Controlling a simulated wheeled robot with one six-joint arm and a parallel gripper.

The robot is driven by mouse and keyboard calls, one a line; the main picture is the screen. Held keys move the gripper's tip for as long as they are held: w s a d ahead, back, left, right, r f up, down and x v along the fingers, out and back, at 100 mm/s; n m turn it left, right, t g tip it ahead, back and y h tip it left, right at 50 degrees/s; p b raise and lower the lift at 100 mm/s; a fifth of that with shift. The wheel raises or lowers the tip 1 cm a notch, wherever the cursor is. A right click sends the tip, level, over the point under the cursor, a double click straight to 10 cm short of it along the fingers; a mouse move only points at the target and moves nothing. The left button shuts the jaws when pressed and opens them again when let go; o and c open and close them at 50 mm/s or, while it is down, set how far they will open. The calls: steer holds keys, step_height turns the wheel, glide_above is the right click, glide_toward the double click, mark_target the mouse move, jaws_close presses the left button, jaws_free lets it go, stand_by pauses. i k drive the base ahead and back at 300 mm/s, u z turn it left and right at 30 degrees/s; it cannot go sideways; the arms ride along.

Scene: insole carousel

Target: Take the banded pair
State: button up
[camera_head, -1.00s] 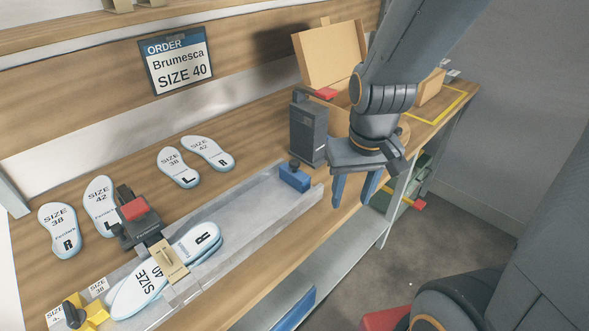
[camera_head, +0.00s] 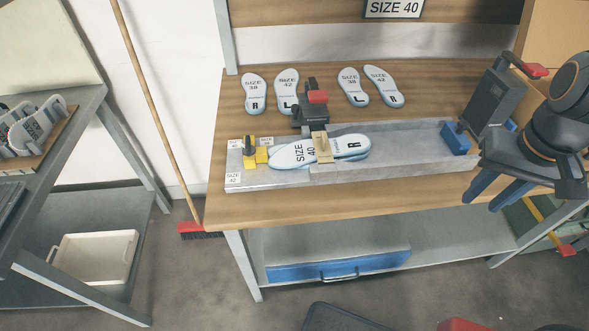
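The banded pair of size 40 insoles (camera_head: 290,154) lies stacked in the metal channel fixture (camera_head: 400,150) on the wooden bench. A tan band (camera_head: 323,147) runs across the middle of the pair, below a dark clamp with a red top (camera_head: 317,97). A yellow stop with a black knob (camera_head: 256,153) is at the left end of the pair. A blue block (camera_head: 456,138) sits near the right end of the channel. My gripper (camera_head: 492,192) is open and empty at the right, over the bench's front edge, well apart from the pair.
Loose insoles of sizes 38 and 42 (camera_head: 287,92) lie behind the channel. A dark grey device with a red handle (camera_head: 497,95) stands right of it. A broom (camera_head: 160,120) leans left of the bench. A blue drawer (camera_head: 338,264) is below. The bench front is clear.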

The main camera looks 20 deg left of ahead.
mark_target(325, 156)
steer(key=u, duration=0.45)
steer(key=k, duration=1)
steer(key=u, duration=0.55)
steer(key=i, duration=0.8)
